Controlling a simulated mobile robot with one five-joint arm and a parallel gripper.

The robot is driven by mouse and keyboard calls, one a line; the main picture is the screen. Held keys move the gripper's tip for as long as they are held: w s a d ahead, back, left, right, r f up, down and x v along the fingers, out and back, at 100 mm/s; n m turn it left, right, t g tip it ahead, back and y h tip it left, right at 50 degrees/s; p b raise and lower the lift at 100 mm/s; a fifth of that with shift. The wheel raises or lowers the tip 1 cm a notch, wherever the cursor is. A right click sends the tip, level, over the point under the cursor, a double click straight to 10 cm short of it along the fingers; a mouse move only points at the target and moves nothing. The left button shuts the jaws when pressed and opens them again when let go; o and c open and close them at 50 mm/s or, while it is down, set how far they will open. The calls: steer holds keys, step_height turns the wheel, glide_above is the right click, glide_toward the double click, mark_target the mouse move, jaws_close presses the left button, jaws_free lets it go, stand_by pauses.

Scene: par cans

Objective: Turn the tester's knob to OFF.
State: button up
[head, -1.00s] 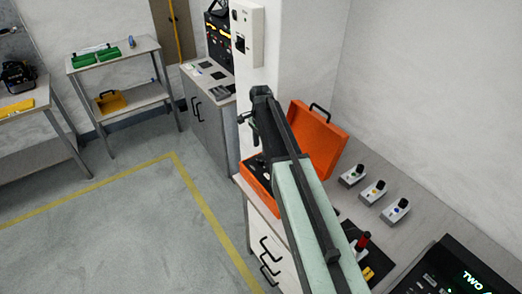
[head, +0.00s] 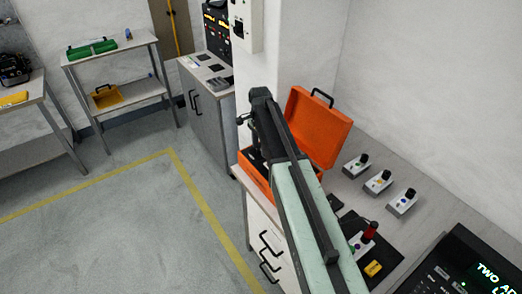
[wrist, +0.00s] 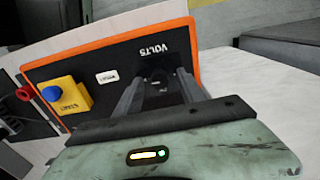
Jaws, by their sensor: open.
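The tester looks like the open orange case (head: 318,125) on the bench. In the wrist view, its black panel has an orange rim (wrist: 110,39). The panel bears an upside-down VOLTS label and a small white label. A dark round part that looks like the knob (wrist: 157,75) sits below VOLTS. My gripper (wrist: 160,88) is open, with its two dark fingers pointing at the panel around that part. I cannot tell whether they touch it, nor where the knob points. In the head view my arm covers part of the case and hides the fingertips.
A yellow block with a blue button (wrist: 66,95) is left of the fingers in the wrist view. Several small switch boxes (head: 380,181) stand right of the case. A black console (head: 455,265) is at the lower right. A yellow-lined floor area is clear at left.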

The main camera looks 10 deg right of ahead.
jaws_close()
